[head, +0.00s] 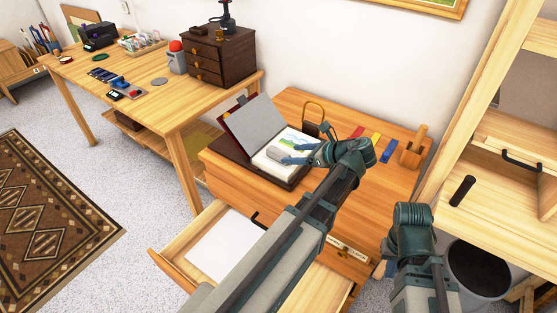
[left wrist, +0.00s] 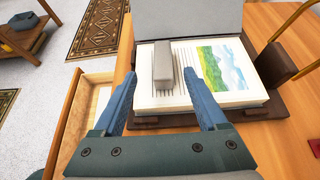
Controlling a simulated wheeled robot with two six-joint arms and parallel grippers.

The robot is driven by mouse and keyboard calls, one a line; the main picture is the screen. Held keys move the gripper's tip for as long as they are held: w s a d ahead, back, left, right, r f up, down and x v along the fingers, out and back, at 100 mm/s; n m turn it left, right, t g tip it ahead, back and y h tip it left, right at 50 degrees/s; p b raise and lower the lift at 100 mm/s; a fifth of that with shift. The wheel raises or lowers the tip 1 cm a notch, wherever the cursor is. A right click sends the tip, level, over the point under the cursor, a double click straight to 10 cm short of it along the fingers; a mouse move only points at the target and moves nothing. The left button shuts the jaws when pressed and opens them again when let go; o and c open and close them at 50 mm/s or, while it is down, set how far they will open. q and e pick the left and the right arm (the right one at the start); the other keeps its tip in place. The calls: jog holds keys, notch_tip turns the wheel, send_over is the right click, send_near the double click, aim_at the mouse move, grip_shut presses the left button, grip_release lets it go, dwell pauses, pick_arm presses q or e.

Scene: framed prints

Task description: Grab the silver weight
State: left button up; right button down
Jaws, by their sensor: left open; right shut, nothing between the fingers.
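The silver weight (left wrist: 163,65) is a grey bar with rounded edges. It lies on the left page of an open book (left wrist: 225,98) with a landscape picture on its right page. My left gripper (head: 280,152) is open above the book in the head view. In the left wrist view, its two blue fingers (left wrist: 165,92) point toward the weight, one to each side of it and nearer the camera, and I see no contact. In the head view the weight is hard to make out among the fingers. My right arm shows at lower right, but its gripper cannot be seen.
The book rests in a dark holder with a raised grey cover (head: 262,128) on a wooden desk (head: 240,177). A brass arch (head: 315,107) stands just behind. The desk's drawer (head: 172,262) is pulled out in front.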

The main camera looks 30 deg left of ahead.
aim_at(280, 152)
pick_arm(q)
jog(key=shift+b+x, duration=0.3)
jog(key=shift+x, duration=1)
jog(key=x, duration=0.1)
jog(key=b+x, duration=0.1)
jog(key=x, duration=0.1)
jog(key=b+x, duration=0.1)
jog(key=x, duration=0.1)
jog(key=shift+w+a+r, duration=0.1)
jog(key=shift+w, duration=0.25)
grip_shut()
jog(key=shift+r, duration=0.1)
